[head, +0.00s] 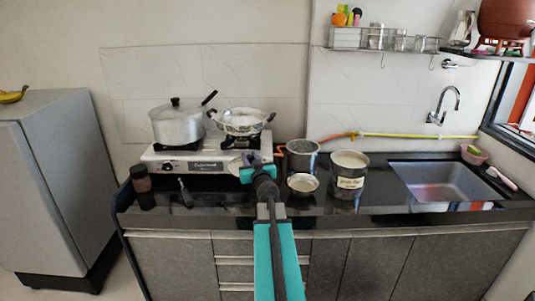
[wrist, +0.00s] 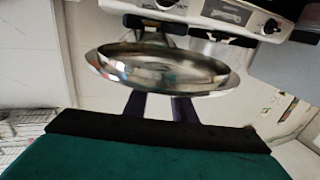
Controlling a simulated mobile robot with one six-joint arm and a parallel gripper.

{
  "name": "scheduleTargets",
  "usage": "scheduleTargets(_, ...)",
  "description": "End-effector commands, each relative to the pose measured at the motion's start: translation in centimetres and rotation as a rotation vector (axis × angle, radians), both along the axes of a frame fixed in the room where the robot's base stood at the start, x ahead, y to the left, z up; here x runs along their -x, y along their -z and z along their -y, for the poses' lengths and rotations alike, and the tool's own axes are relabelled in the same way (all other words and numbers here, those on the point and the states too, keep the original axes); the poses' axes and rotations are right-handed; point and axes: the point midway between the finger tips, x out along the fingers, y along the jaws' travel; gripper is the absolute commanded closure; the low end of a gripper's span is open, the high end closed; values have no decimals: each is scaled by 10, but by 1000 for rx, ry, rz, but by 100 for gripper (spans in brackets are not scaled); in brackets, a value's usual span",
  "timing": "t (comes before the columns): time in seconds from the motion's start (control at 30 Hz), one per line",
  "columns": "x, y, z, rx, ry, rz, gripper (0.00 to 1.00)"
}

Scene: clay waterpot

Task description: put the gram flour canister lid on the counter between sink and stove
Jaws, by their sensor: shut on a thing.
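The lid is a shallow round metal disc. In the wrist view the lid (wrist: 165,70) sits at the tips of the dark fingers of my gripper (wrist: 160,104), which is shut on its near edge. The gram flour canister (head: 349,184), metal with a pale label, stands on the black counter (head: 330,208) to the right of the lid.
The stove (head: 190,155) carries a lidded pot (head: 177,125) and a pan (head: 240,120). The sink (head: 445,183) is to the right. Bare counter lies between canister and sink. A brown jar (head: 141,180) stands at the left end.

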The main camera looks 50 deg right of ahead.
Motion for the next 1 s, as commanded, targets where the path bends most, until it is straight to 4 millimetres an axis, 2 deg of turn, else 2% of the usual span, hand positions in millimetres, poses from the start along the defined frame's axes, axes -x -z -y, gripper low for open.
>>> scheduleTargets(0.03,-11,-1,-18,-1,-48,0,100)
scheduleTargets(0.2,-47,3,-82,-1,-224,0,100)
scheduleTargets(0.37,-72,7,-146,-2,-391,1,100)
scheduleTargets(0.5,-88,9,-204,-2,-538,1,100)
scheduleTargets(0.73,-99,13,-302,-2,-786,1,100)
scheduleTargets(1.0,-89,14,-417,-1,-1084,0,100)
